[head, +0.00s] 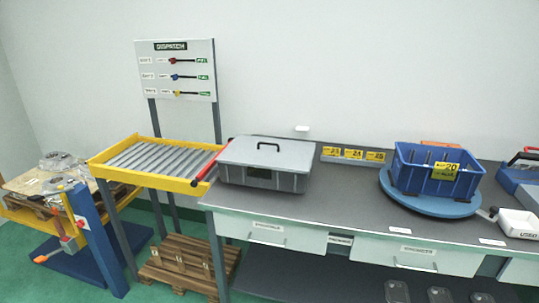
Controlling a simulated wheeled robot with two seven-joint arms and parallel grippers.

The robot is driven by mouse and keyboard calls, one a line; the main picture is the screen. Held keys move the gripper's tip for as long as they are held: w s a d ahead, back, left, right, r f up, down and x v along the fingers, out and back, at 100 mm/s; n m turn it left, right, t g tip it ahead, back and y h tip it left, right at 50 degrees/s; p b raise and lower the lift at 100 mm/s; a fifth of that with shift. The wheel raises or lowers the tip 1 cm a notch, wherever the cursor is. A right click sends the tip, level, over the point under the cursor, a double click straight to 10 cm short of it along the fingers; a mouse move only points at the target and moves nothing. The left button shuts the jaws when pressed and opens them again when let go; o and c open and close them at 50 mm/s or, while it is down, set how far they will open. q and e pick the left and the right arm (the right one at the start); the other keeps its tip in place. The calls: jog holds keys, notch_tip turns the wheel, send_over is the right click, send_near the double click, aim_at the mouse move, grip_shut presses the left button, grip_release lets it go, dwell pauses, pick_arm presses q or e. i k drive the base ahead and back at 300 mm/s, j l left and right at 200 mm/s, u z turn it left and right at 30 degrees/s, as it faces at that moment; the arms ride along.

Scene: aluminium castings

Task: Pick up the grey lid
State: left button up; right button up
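The grey lid (240,153) lies flat on top of a grey box (262,178) at the left end of the workbench. It has a black handle (268,146) standing up from its top, toward the back. The lid seems to sit level on the box, and the box's contents are hidden. Neither of my grippers shows in the head view.
A yellow roller conveyor (112,170) with a red bar (211,165) adjoins the box on the left. Yellow-labelled holders (353,155) stand behind right. A blue crate (425,178) rests on a blue turntable (405,200). The grey benchtop (335,195) between is clear.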

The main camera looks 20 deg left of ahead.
aim_at(275, 153)
jog(key=i+j+u, duration=0.35)
jog(key=i, duration=0.2)
jog(key=i+j+u, duration=0.35)
jog(key=i, duration=0.2)
jog(key=i+u, duration=0.35)
jog(key=i, duration=0.25)
